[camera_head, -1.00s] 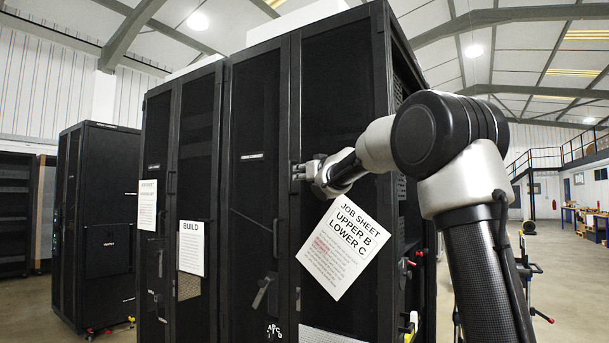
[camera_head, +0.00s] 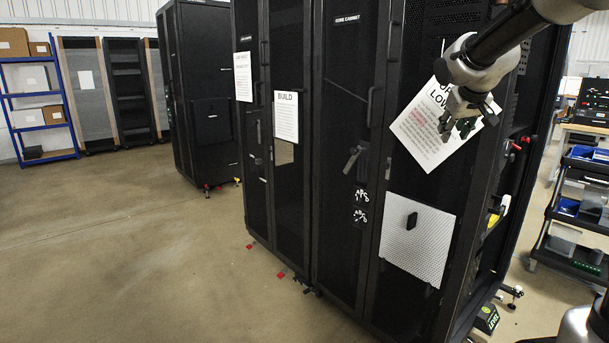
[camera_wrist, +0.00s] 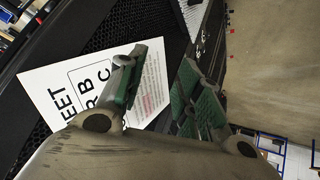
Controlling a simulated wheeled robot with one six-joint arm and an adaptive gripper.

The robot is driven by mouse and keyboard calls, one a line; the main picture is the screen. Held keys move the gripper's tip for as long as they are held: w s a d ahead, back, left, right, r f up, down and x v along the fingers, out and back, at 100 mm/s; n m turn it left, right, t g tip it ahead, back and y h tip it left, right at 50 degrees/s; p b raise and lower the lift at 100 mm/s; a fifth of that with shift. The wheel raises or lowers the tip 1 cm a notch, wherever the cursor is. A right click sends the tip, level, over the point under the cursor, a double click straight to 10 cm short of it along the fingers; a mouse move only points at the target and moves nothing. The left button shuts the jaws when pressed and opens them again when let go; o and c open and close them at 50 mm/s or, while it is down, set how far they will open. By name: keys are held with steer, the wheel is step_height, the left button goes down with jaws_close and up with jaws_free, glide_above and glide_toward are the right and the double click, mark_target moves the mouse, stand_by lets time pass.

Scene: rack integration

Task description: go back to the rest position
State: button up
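My gripper (camera_head: 457,128) hangs in front of the right-hand cabinet door, over the tilted white job sheet (camera_head: 422,138). Part of the sheet is hidden behind it. The wrist view shows my gripper (camera_wrist: 160,82) with its green-padded fingers apart and nothing between them. The job sheet (camera_wrist: 75,92) also lies behind the fingers there. The black core cabinet (camera_head: 336,110) stands with its doors closed.
A perforated panel with a black handle (camera_head: 418,240) sits low on the right door. A cart with blue bins (camera_head: 570,208) stands at the right. A blue shelf (camera_head: 38,110) is far left. The floor (camera_head: 130,240) at front left is clear.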

steer(key=s+a+f+g, duration=0.1)
steer(key=s+f, duration=0.2)
steer(key=s, duration=0.9)
steer(key=s+a+f+g+y, duration=0.1)
steer(key=s+f, duration=0.2)
steer(key=s, duration=0.8)
steer(key=s+a+f+g+y, duration=0.1)
steer(key=s+f, duration=0.3)
steer(key=s, duration=0.8)
steer(key=shift+s+g, duration=0.35)
steer(key=shift+g, duration=0.25)
steer(key=shift+a, duration=0.1)
